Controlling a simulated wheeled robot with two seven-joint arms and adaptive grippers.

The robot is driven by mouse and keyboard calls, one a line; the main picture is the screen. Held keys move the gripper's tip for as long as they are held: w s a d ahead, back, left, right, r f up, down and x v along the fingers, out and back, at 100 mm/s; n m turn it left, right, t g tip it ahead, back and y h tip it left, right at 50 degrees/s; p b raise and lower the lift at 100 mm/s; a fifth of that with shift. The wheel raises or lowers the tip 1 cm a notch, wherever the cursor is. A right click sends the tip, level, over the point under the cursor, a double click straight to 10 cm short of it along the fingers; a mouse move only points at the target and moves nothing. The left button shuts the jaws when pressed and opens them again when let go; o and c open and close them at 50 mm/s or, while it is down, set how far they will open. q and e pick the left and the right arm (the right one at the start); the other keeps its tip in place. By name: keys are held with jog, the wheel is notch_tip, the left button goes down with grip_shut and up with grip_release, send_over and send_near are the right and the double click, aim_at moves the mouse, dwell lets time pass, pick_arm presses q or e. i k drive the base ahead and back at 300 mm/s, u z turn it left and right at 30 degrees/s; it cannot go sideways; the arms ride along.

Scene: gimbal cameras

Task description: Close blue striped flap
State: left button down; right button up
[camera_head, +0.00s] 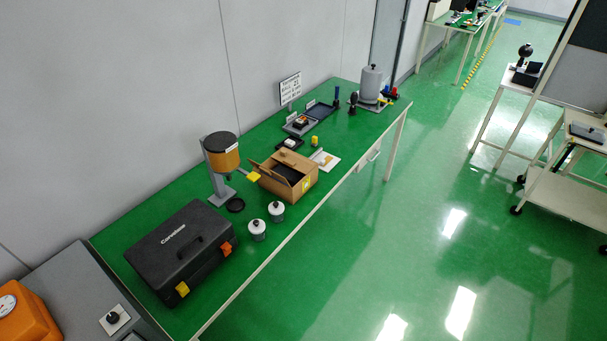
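A small brown cardboard box (291,184) stands open on the green table. Its flaps are raised or folded outward, and a dark item shows inside. I cannot make out blue stripes on any flap at this size. Neither of my grippers is in this view.
The green table (213,310) runs along the grey wall. A grey cylinder (370,84) stands at the far end.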

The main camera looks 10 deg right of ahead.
aim_at(257, 168)
jog(key=u, duration=0.1)
jog(key=k, duration=0.45)
jog(key=z, duration=0.85)
jog(key=i, duration=0.95)
jog(key=z, duration=0.05)
